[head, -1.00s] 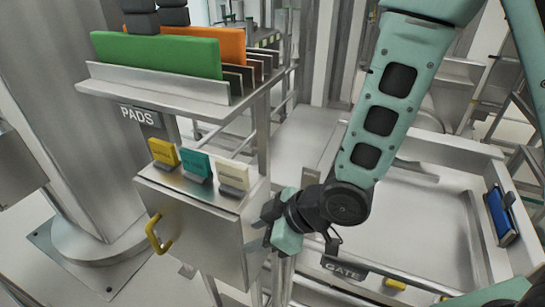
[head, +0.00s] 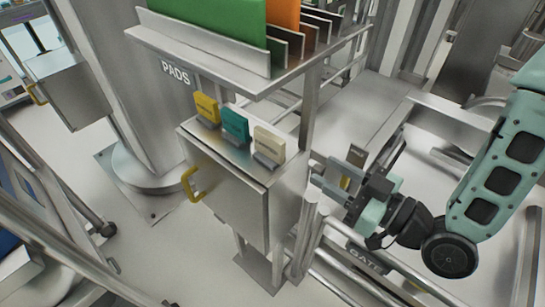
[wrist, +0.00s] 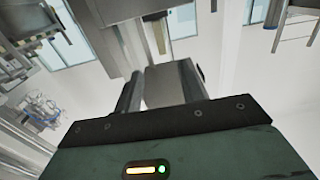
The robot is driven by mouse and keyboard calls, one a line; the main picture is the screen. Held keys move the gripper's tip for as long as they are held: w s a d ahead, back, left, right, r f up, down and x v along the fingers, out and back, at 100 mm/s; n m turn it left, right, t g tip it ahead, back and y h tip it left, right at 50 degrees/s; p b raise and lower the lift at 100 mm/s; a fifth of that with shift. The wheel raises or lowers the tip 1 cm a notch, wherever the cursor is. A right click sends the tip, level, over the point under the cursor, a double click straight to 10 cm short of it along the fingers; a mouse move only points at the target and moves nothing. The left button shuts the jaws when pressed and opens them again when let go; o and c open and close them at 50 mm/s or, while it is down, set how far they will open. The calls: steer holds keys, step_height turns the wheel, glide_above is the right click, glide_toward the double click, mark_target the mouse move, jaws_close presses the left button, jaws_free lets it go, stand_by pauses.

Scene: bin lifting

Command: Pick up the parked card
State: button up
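Three small upright cards stand in holders on top of a metal box: a yellow card (head: 207,108), a teal card (head: 235,124) and a cream card (head: 269,143). Their lettering is too small to read, and I cannot tell which is the parked one. My gripper (head: 322,180) is to the right of the box, apart from the cards and nearest the cream one. Its grey fingers point left and look spread, with no card seen between them. The wrist view shows my gripper's dark front edge and grey parts beyond it, but no card.
The metal box (head: 235,205) has a yellow handle (head: 190,184) on its front. Above it, a shelf (head: 205,58) marked PADS holds a green pad (head: 215,18) and an orange pad (head: 283,17).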

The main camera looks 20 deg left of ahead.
mark_target(283, 148)
steer(key=x, duration=0.8)
steer(key=shift+a+r+p, duration=0.15)
steer(key=shift+a+p, duration=0.05)
steer(key=shift+p, duration=0.1)
steer(key=p+x, duration=0.2)
steer(key=x, duration=0.3)
steer(key=shift+a+p, duration=0.2)
steer(key=shift+p, duration=0.1)
steer(key=shift+w+a+f, duration=0.2)
steer(key=shift+a+f, duration=0.1)
steer(key=shift+a, duration=0.25)
jaws_close()
